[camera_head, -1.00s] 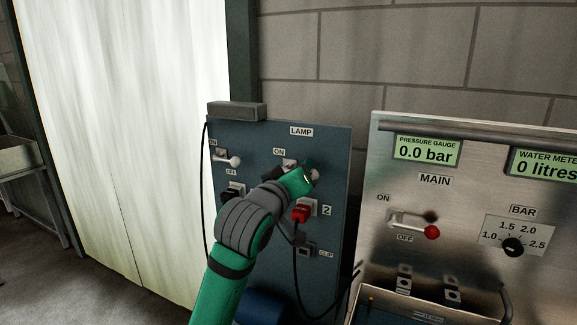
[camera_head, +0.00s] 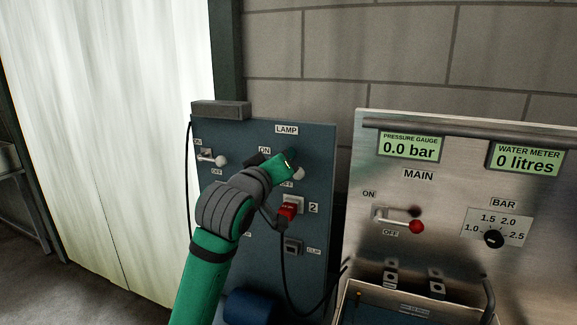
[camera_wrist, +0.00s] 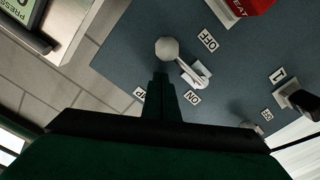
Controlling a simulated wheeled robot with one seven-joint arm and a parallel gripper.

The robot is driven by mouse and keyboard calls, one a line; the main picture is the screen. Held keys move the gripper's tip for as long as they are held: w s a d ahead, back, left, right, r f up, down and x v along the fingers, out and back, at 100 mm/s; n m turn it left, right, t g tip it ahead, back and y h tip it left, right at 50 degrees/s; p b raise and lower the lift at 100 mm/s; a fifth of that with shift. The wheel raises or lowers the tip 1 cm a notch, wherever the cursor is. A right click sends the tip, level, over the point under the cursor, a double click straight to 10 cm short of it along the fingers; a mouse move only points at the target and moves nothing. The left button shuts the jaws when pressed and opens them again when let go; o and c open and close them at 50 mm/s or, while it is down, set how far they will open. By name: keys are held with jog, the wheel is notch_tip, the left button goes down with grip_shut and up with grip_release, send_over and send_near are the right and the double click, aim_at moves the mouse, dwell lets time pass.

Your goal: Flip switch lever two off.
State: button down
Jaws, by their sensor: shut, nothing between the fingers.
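The blue-grey panel (camera_head: 262,215) carries switch lever two under the LAMP label. Its pale ball knob (camera_head: 299,174) shows just right of my gripper in the head view; my gripper hides most of its base. In the wrist view the knob (camera_wrist: 167,48), shaft and white base plate are clear, between the OFF label (camera_wrist: 207,40) and the ON label (camera_wrist: 193,97). My gripper (camera_head: 288,162) is shut and empty. Its fingertips (camera_wrist: 160,80) lie close to the knob on the ON side in the wrist view; I cannot tell whether they touch.
Another lever (camera_head: 221,160) stands to the left on the panel. A red plug (camera_head: 287,209) with a black cable sits below lever two. The steel MAIN panel (camera_head: 440,195), with its red-knobbed lever (camera_head: 416,227), stands to the right.

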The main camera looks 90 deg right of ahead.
jog(key=shift+w+d+r, duration=0.2)
jog(key=shift+d+r, duration=0.15)
jog(key=shift+r, duration=0.35)
jog(key=v, duration=1)
jog(key=shift+f, duration=0.1)
